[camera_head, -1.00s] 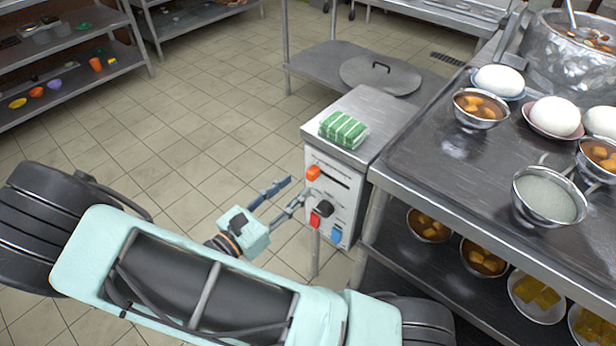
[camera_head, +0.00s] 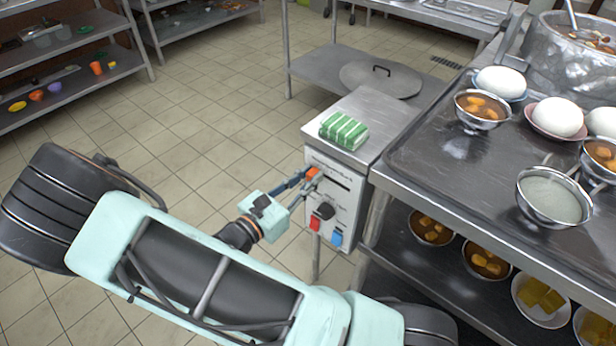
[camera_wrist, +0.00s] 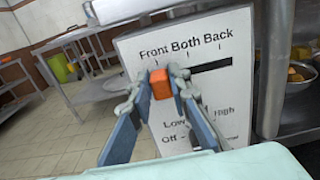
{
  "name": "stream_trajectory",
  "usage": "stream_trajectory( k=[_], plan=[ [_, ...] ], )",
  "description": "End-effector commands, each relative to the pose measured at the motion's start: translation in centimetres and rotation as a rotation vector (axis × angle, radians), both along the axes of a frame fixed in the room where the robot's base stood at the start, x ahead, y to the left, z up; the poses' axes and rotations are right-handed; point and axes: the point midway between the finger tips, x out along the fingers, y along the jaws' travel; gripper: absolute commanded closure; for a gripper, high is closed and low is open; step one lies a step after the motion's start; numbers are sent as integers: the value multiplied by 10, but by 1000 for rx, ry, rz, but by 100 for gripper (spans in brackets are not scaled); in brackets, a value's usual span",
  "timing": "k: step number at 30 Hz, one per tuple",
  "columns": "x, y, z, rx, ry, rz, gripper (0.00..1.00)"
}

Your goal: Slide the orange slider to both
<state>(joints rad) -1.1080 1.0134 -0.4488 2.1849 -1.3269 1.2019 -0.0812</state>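The orange slider (camera_head: 313,174) sits at the left end of a dark horizontal slot on the white panel (camera_head: 345,212) of a metal cabinet. In the wrist view the orange slider (camera_wrist: 160,85) is below the word "Front", with the bare slot (camera_wrist: 212,69) running right past "Both" and "Back". My gripper (camera_head: 307,178) is at the slider. In the wrist view its fingertips (camera_wrist: 161,80) lie on the slider's left and right sides and appear to touch it, so it looks shut on it. The slot's left end is hidden.
Below the slider are a black knob (camera_head: 325,211), a red switch (camera_head: 315,224) and a blue switch (camera_head: 336,237). A folded green striped cloth (camera_head: 343,131) lies on the cabinet. A steel table (camera_head: 450,160) with bowls stands close on the right. Floor is open on the left.

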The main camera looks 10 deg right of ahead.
Motion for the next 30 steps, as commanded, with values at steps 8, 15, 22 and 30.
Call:
stream_trajectory(
  k=[8, 15, 22, 30],
  plan=[
    [0, 0, 0, 0, 0, 1, 100],
    [-19, -13, 2, -3, 4, -1, 100],
    [-33, -24, 0, 0, 3, 1, 100],
    [-33, -23, -1, 2, 1, 1, 76]
  ],
)
